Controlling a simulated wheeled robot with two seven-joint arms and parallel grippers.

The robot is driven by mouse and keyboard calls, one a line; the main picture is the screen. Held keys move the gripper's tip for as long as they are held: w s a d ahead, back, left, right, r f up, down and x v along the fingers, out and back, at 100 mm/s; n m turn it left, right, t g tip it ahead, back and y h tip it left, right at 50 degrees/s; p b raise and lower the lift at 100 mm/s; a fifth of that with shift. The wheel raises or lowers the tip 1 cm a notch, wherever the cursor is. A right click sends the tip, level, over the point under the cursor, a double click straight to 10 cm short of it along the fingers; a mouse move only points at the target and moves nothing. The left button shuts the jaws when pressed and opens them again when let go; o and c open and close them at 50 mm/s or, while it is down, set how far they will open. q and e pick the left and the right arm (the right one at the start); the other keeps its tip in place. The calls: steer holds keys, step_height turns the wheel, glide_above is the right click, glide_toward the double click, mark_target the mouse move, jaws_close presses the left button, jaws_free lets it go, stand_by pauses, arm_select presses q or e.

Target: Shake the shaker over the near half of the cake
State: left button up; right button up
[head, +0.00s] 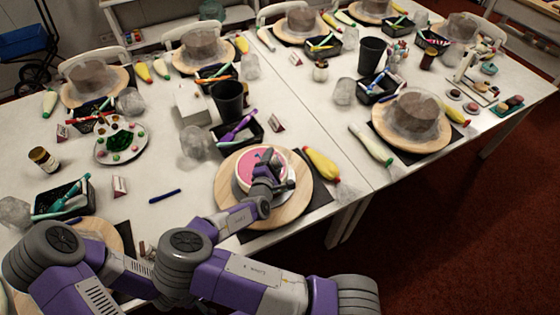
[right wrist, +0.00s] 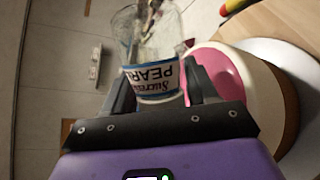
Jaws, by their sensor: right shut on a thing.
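The cake (head: 247,178) has a pink top and pale sides and stands on a round wooden board (head: 226,193) near the table's front edge. My right gripper (head: 266,172) is over the cake and hides part of its top. In the right wrist view, the gripper (right wrist: 160,92) is shut on a clear glass shaker (right wrist: 152,75) with a blue and white label. The cake's pink top (right wrist: 225,75) shows beside the shaker there. In the head view the shaker is mostly hidden by the gripper. My left gripper is out of view.
A yellow piping bag (head: 322,165) lies right of the board. A black tool basket (head: 238,135), a dark cup (head: 228,100) and a clear container (head: 193,147) stand behind it. A blue pen (head: 165,195) lies to the left, with bare table around it.

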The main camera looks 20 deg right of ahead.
steer(key=shift+w+a, duration=0.3)
steer(key=shift+a, duration=0.65)
steer(key=shift+r+n+b, duration=0.15)
steer(key=shift+n+b, duration=0.25)
steer(key=shift+b, duration=0.35)
steer(key=shift+d+r, duration=0.25)
steer(key=shift+d, duration=0.05)
steer(key=shift+a+f+b, duration=0.3)
steer(key=shift+a, duration=0.05)
steer(key=shift+r+n+t+h+b, duration=0.15)
steer(key=shift+n+t+h+b, duration=0.2)
steer(key=shift+b, duration=0.25)
